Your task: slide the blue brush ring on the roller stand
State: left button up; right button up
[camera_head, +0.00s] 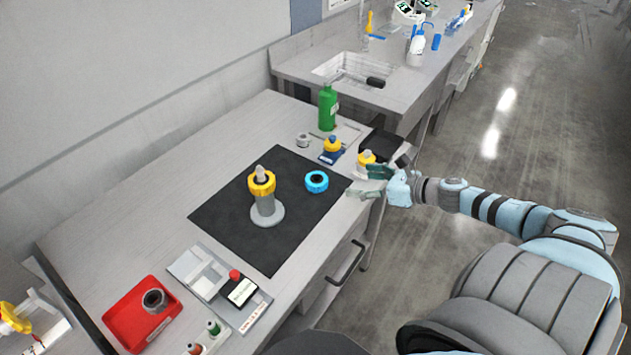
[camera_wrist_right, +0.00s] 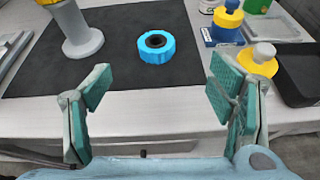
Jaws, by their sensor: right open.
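The blue brush ring (camera_head: 316,181) lies flat on the black mat (camera_head: 225,219), to the right of the roller stand. It also shows in the right wrist view (camera_wrist_right: 156,46), ahead of the gripper and between its fingers in the picture. The roller stand (camera_head: 267,209) is upright on the mat, with a grey round base and a yellow ring around its upper part; in the right wrist view its lower part shows at upper left (camera_wrist_right: 82,40). My right gripper (camera_head: 373,182) is open and empty at the table's front edge, apart from the blue ring. My left gripper is out of view.
A yellow-capped bottle (camera_head: 366,160) stands close beside my right gripper, near a black tray (camera_head: 382,146). A green bottle (camera_head: 327,108) stands at the back. A red tray (camera_head: 143,315) holds a dark ring at the left. The mat between ring and stand is clear.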

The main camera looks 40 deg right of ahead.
aim_at(320, 180)
jog(key=b, duration=0.1)
jog(key=w+a+f+n+b, duration=0.1)
jog(key=b, duration=0.1)
jog(key=shift+w+a+f, duration=0.15)
jog(key=shift+w+f, duration=0.1)
jog(key=shift+w+f+b, duration=0.2)
jog(key=shift+w+b, duration=0.4)
jog(key=shift+w+f+b, duration=0.2)
jog(key=shift+w+b, duration=0.4)
jog(key=x, duration=0.3)
jog(key=shift+w+a+r+p, duration=0.1)
jog(key=shift+w+r+p, duration=0.2)
jog(key=shift+p, duration=0.1)
jog(key=x, duration=0.4)
jog(key=f+x, duration=0.1)
jog(key=x, duration=0.1)
jog(key=shift+s+a+f, duration=0.1)
jog(key=shift+a, duration=0.15)
jog(key=shift+s, duration=0.1)
jog(key=c, duration=1.2)
jog(key=shift+c, duration=0.2)
